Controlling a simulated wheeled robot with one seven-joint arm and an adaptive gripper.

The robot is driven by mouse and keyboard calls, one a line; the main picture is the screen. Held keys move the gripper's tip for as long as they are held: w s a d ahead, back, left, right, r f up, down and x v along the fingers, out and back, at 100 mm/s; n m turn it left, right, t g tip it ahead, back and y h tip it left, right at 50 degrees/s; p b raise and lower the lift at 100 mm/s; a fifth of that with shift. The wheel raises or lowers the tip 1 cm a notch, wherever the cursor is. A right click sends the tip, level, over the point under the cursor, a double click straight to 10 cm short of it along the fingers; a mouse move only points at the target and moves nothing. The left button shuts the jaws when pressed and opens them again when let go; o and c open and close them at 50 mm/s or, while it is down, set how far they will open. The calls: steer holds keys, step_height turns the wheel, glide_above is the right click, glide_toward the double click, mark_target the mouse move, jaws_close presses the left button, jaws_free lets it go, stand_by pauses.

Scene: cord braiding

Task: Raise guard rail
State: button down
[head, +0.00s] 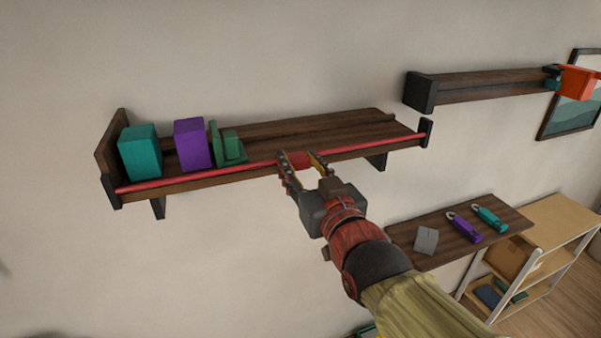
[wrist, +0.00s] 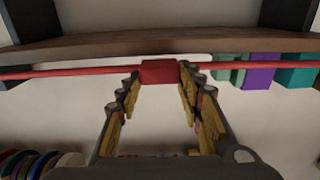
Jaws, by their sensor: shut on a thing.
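The guard rail is a thin red bar (head: 220,174) along the front edge of the dark wooden wall shelf (head: 290,130). It runs between dark end brackets, at about the height of the shelf board's front edge. In the wrist view the red bar (wrist: 75,71) crosses the whole picture, with a thicker red grip block (wrist: 160,71) at its middle. My gripper (head: 302,158) reaches up from the lower right and is shut on this block. Its two fingertips (wrist: 160,72) sit at either side of the block.
On the shelf stand a teal box (head: 140,152), a purple box (head: 192,145) and a green stepped piece (head: 228,146). A second wall shelf (head: 490,85) is at upper right. A lower shelf (head: 455,238) holds two clip-like tools and a grey piece.

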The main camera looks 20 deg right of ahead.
step_height(320, 180, up, 2)
steer(key=shift+r, duration=0.25)
steer(key=c, duration=1.2)
jaws_free()
steer(key=shift+o, duration=0.2)
steer(key=s, duration=1.2)
steer(key=shift+f, duration=0.1)
